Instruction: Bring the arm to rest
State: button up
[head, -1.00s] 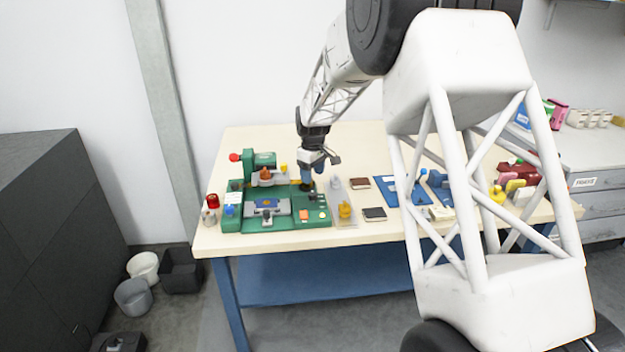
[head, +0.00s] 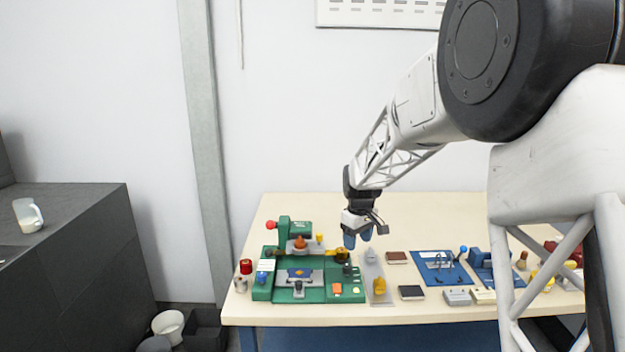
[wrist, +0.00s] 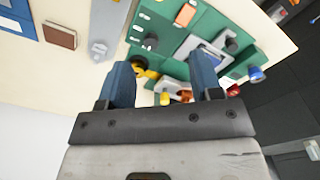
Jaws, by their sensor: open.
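My gripper (head: 358,238) hangs above the back middle of the table, its blue fingers pointing down. It is open, and nothing shows between the fingers in the wrist view (wrist: 163,85). In the head view it is just right of the green machine base (head: 262,290), apart from it as far as I can tell. In the wrist view the green base lies beyond the fingers, with a black and yellow knob (wrist: 143,70) near the left finger.
The cream table (head: 420,325) also carries a grey strip with a yellow piece (head: 379,286), two small dark blocks (head: 411,293) and blue plates (head: 437,268). A red-topped item (head: 246,267) stands at the left edge. A dark cabinet with a mug (head: 28,215) is at far left.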

jog(key=s+d+r+m, duration=0.1)
jog(key=s+r, duration=0.2)
jog(key=s, duration=0.5)
jog(key=s+d+r+m+t, duration=0.1)
jog(key=s+r+m, duration=0.1)
jog(key=s+r, duration=0.35)
jog(key=s+d+r+m, duration=0.1)
jog(key=s+d+r, duration=0.1)
jog(key=s, duration=0.8)
jog(key=s+d+f+m+t, duration=0.1)
jog(key=s+m, duration=0.3)
jog(key=s, duration=2)
jog(key=shift+d+f, duration=0.15)
jog(key=shift+f, duration=0.55)
